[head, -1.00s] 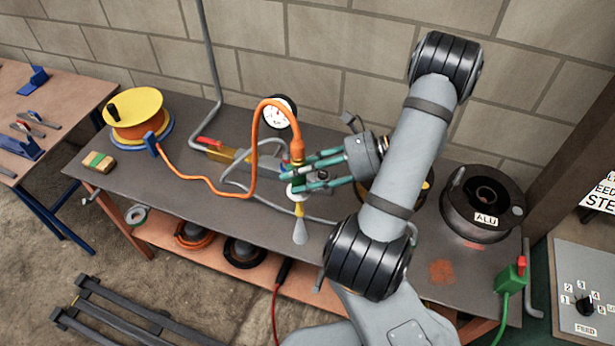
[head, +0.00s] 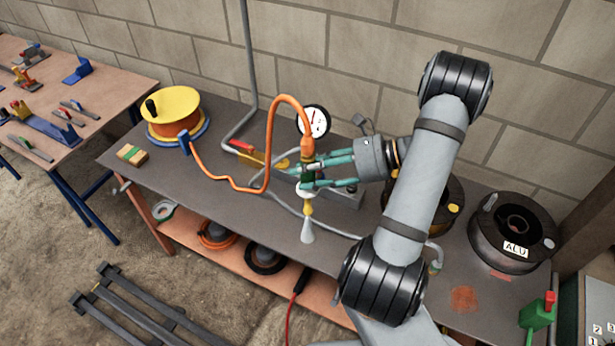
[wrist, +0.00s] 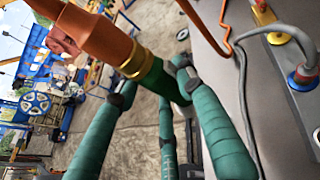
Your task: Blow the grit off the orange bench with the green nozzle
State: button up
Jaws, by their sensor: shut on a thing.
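My gripper (head: 304,177) is shut around the green nozzle (head: 308,182), with teal fingers on its green body. The nozzle hangs nearly upright, its grey flared tip (head: 307,231) pointing down above the dark top of the orange bench (head: 225,190). An orange hose (head: 271,135) runs from its upper end. In the wrist view the green body (wrist: 160,82) sits between the fingers, below a brass ring and orange fitting. A rust-brown speckled patch (head: 465,298) lies on the bench top toward the right; I cannot tell whether it is grit. My arm hides part of the bench.
A yellow-orange reel (head: 172,108) and a small brush-like block (head: 132,155) stand at the bench's left. A pressure gauge (head: 314,121) is behind the nozzle. A black spool marked ALU (head: 511,232) and a green box (head: 538,312) are at the right.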

jog(key=shift+w+d, duration=0.35)
jog(key=shift+w, duration=0.3)
jog(key=shift+w+d, duration=0.35)
jog(key=shift+w, duration=0.25)
jog(key=shift+w+d, duration=0.35)
jog(key=shift+w, duration=0.3)
jog(key=shift+n+g, duration=0.8)
jog(key=shift+g, duration=0.1)
jog(key=s+f, duration=0.1)
jog(key=s+d+f, duration=0.1)
jog(key=s+f, duration=0.1)
jog(key=s+d+f, duration=0.1)
jog(key=s, duration=0.1)
jog(key=shift+d+f, duration=0.15)
jog(key=shift+f, duration=0.15)
jog(key=s+d+f+m+t+h, duration=0.2)
jog(key=s+d+m+t, duration=0.5)
jog(key=s+d, duration=0.3)
jog(key=shift+t+h, duration=0.3)
jog(key=shift+t, duration=0.2)
